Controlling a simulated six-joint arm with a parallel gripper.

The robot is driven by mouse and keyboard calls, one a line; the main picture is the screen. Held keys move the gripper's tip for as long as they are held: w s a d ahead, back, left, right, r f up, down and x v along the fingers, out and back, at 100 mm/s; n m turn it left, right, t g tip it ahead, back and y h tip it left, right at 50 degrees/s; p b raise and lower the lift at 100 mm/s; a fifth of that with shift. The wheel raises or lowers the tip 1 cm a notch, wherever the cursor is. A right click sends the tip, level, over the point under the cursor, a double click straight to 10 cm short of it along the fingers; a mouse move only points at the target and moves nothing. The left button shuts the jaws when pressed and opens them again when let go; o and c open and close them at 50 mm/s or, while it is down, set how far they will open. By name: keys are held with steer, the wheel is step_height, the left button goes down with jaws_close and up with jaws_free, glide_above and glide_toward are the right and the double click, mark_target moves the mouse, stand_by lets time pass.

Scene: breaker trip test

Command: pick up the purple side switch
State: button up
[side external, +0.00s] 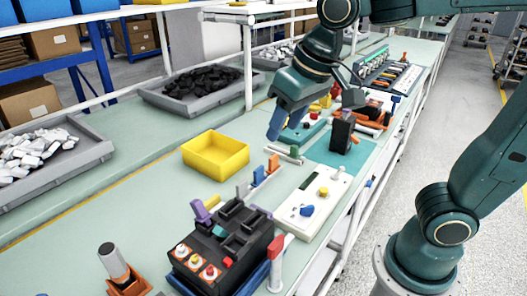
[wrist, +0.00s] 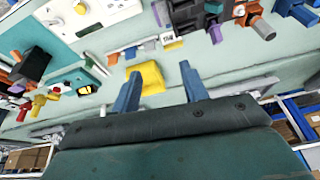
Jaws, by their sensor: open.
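The purple side switch (side external: 201,211) sticks up from the left side of a black breaker box (side external: 222,248) at the lower middle of the side external view. In the wrist view a small purple part (wrist: 215,35), which looks like this switch, shows at the edge of the black box (wrist: 190,12) near the top. My gripper (side external: 277,130) is above the bench, up and to the right of the switch and well apart from it. In the wrist view its two blue fingers (wrist: 160,72) are spread with nothing between them.
Coloured upright pieces (side external: 259,176) and a white panel (side external: 313,203) are near the box. An orange holder with a handle (side external: 117,265) stands at lower left. Bare bench (side external: 110,205) lies left.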

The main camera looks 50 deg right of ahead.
steer(key=w+a+f, duration=0.1)
steer(key=w+a, duration=0.2)
steer(key=a, duration=0.4)
steer(key=w+a+f+m, duration=0.1)
steer(key=w+a, duration=0.2)
steer(key=a, duration=0.3)
steer(key=shift+a+g+h, duration=0.3)
steer(key=shift+a+g, duration=0.05)
steer(key=shift+g, duration=0.05)
steer(key=shift+w+f, duration=0.15)
steer(key=shift+f, duration=0.05)
glide_above(199, 204)
steer(key=s, duration=0.2)
step_height(199, 204, down, 7)
steer(key=shift+r, duration=0.2)
steer(key=shift+x, duration=0.75)
steer(key=shift+a, duration=0.1)
steer(key=shift+x, duration=2.6)
